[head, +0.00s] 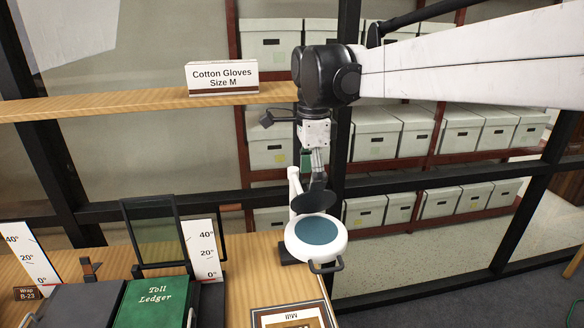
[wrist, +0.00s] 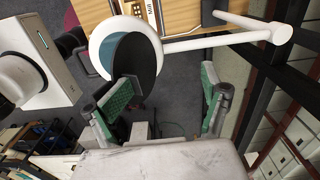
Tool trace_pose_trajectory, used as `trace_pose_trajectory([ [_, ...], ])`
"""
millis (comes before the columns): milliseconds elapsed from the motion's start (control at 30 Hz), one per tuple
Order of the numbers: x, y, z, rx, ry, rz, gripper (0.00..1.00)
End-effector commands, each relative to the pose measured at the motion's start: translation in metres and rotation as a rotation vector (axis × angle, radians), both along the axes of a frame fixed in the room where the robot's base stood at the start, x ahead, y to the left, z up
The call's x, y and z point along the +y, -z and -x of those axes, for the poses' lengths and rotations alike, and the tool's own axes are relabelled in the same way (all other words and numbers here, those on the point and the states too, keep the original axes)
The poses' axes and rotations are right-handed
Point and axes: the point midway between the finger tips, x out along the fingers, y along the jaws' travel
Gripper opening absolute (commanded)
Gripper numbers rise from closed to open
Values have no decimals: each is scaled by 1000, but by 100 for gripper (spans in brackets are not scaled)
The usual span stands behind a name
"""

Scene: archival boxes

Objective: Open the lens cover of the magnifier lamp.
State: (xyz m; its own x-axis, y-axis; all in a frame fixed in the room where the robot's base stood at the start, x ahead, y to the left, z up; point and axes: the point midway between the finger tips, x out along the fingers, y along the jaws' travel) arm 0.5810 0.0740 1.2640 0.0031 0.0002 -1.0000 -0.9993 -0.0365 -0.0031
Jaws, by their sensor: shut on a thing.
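The magnifier lamp (head: 297,252) has a round white head with a blue lens (head: 317,231) and a black front handle (head: 325,267). Its dark round lens cover (head: 313,203) stands tilted up at the rear of the head, leaving most of the lens bare. In the wrist view the cover (wrist: 143,62) overlaps part of the white head (wrist: 102,42). My gripper (head: 318,182) is just above and behind the cover. In the wrist view my gripper (wrist: 169,78) has green-padded fingers, the left one at the cover's edge. It is shut on the cover, though the exact grip is unclear.
A green ledger (head: 150,302), a framed glass plate (head: 152,232) and angle scales (head: 203,250) stand left on the wooden table. A sign (head: 222,78) sits on the shelf. Dark metal posts and boxed shelves (head: 270,45) rise behind.

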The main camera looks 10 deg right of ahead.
Motion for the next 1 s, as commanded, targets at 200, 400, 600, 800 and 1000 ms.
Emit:
trace_pose_trajectory([
  [200,0,0,-6,-6,0,0,54],
  [400,1,-5,-17,-6,0,0,54],
  [600,1,-10,-28,-6,0,0,49],
  [800,1,-15,-39,-6,0,0,35],
  [1000,2,-20,-49,-4,0,0,22],
])
